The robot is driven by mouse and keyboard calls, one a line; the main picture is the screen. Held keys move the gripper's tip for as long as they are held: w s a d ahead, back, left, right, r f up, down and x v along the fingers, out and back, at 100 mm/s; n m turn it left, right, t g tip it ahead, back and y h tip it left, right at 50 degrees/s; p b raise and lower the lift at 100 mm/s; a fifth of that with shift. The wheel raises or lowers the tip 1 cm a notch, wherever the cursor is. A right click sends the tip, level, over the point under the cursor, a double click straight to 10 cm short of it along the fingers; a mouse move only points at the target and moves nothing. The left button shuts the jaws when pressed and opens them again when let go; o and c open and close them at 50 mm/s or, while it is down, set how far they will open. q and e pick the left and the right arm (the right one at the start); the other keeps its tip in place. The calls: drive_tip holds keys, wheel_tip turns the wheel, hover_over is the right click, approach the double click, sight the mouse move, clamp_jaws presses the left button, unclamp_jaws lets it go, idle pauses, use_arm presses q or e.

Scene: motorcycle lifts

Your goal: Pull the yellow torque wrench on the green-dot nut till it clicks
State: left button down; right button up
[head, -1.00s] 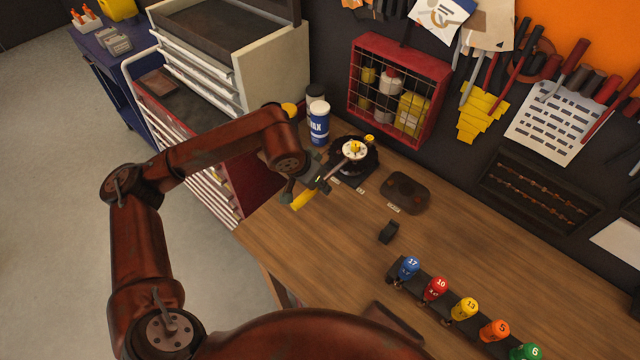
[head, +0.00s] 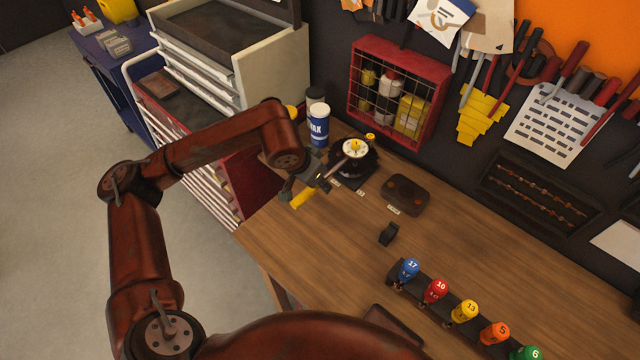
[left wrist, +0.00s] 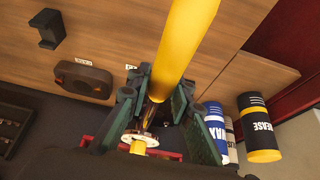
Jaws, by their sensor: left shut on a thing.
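The yellow torque wrench (left wrist: 182,45) runs between the fingers of my left gripper (left wrist: 158,98), which is shut on it. In the head view its yellow handle end (head: 303,198) sticks out below my left gripper (head: 318,183). Its shaft reaches to a round pale hub (head: 356,149) on a dark stand at the back of the bench. A yellow piece sits on the hub; the hub also shows in the left wrist view (left wrist: 140,138). I cannot make out a green dot or the nut itself. My right gripper is not in view.
The bench's middle is clear.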

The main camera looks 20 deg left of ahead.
use_arm(q)
drive_tip(key=shift+r, duration=0.4)
drive_tip(key=s+d+n+y, duration=0.1)
drive_tip(key=d+n, duration=0.4)
drive_tip(key=d, duration=0.6)
drive_tip(key=shift+s+n+y, duration=0.3)
drive_tip(key=shift+y, duration=0.5)
drive_tip(key=shift+b, duration=0.3)
drive_tip(key=shift+f+t+b, duration=0.25)
drive_tip(key=shift+t+b, duration=0.05)
drive_tip(key=shift+b, duration=0.15)
